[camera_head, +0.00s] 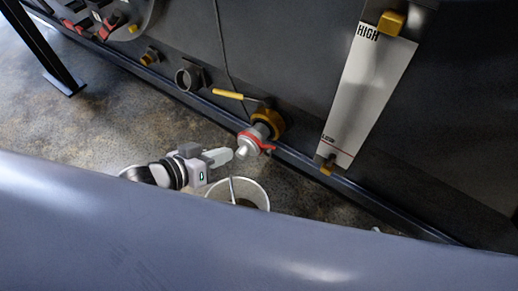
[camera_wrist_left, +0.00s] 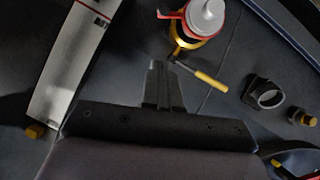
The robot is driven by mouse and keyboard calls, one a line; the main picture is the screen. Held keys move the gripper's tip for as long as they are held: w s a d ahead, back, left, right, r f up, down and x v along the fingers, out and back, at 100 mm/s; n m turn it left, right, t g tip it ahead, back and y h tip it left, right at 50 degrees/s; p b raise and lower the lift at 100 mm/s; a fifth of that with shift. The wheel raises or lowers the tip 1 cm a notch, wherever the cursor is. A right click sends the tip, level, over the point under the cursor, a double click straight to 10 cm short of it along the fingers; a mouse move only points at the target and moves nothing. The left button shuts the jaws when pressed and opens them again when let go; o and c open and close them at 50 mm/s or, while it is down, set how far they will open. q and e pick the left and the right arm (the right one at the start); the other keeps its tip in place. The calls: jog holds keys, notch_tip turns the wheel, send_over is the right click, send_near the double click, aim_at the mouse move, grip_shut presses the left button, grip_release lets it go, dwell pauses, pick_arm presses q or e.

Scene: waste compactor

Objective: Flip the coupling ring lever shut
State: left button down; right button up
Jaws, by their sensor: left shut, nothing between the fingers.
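The silver-grey coupling (camera_head: 249,142) sits on the end of a brass-yellow valve fitting (camera_head: 270,121) on the dark machine wall. A red lever (camera_head: 262,143) lies around the coupling's ring. In the left wrist view the red lever (camera_wrist_left: 167,16) juts out to the left of the grey coupling (camera_wrist_left: 207,18). My left gripper (camera_head: 230,154) is shut and empty, its tips close to the coupling's free end in the head view. In the left wrist view its shut fingers (camera_wrist_left: 156,66) are below and left of the coupling, apart from the lever. My right gripper is not in view.
A yellow valve handle (camera_head: 229,94) sticks out left of the fitting. A white bucket (camera_head: 263,199) stands on the floor below. A white level gauge (camera_head: 366,86) is on the wall to the right. An open pipe stub (camera_head: 188,77) is to the left.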

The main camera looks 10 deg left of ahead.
pick_arm(q)
jog(key=b, duration=0.2)
send_near(270, 148)
jog(key=w+r, duration=0.2)
jog(key=w, duration=0.1)
jog(key=d+f, duration=0.1)
jog(key=f, duration=0.1)
jog(key=d+f, duration=0.1)
jog(key=f, duration=0.1)
jog(key=shift+w+d+b, duration=0.2)
jog(key=shift+w+b, duration=0.05)
jog(key=shift+b, duration=0.1)
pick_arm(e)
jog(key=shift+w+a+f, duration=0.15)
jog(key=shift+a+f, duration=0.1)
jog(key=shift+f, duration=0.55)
pick_arm(q)
jog(key=shift+f, duration=0.1)
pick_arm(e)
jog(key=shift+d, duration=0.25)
pick_arm(q)
jog(key=shift+s+d+f, duration=0.1)
jog(key=shift+d, duration=0.05)
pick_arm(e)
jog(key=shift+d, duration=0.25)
pick_arm(q)
jog(key=shift+y, duration=0.3)
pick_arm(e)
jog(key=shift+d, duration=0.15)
